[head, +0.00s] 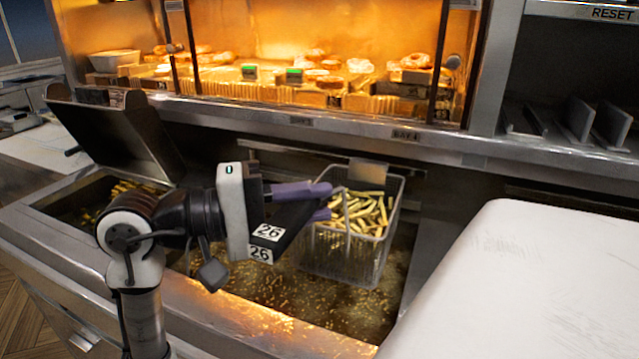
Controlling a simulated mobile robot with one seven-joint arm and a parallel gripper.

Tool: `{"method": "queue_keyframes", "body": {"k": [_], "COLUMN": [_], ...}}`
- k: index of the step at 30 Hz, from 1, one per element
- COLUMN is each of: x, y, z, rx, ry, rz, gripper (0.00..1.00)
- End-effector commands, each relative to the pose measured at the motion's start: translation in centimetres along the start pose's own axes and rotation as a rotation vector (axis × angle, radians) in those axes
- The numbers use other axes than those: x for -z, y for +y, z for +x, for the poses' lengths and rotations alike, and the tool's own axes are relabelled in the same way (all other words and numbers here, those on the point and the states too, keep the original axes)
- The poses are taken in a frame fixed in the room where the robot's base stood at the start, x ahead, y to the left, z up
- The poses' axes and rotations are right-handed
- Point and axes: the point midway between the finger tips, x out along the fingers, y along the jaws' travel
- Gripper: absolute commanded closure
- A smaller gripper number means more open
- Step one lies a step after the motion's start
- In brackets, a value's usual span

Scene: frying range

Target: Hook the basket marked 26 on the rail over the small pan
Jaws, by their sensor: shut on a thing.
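A wire basket (345,255) full of fries hangs upright over the bubbling oil of the right pan (300,300). Its lower part is at or just above the oil; I cannot tell which. My gripper (327,201), with purple fingers, is shut at the basket's near left rim, on what looks like its handle, mostly hidden by the fingers. White labels reading 26 (268,232) show on the dark part beside my gripper. A grey plate (368,172) stands at the basket's back rim, close to the rail (300,148). I cannot tell whether they touch.
A raised dark lid (120,135) stands over the left pan (70,205), which shows floating fries. A lit food display (300,75) runs along the back. A white rounded surface (530,270) fills the right front. Dark dividers (578,118) stand at the right.

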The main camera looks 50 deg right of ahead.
Motion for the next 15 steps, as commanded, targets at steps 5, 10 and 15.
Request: {"method": "queue_keyframes", "body": {"k": [5, 10, 15], "x": [0.1, 1.4, 3.0], "y": [0.1, 0.1, 0.2], "z": [0.5, 1.5, 2.6], "rx": [-0.002, -0.001, -0.001], "ry": [-0.016, -0.017, -0.015], "rz": [0.002, 0.002, 0.002], "gripper": [1.00, 1.00, 1.00]}}
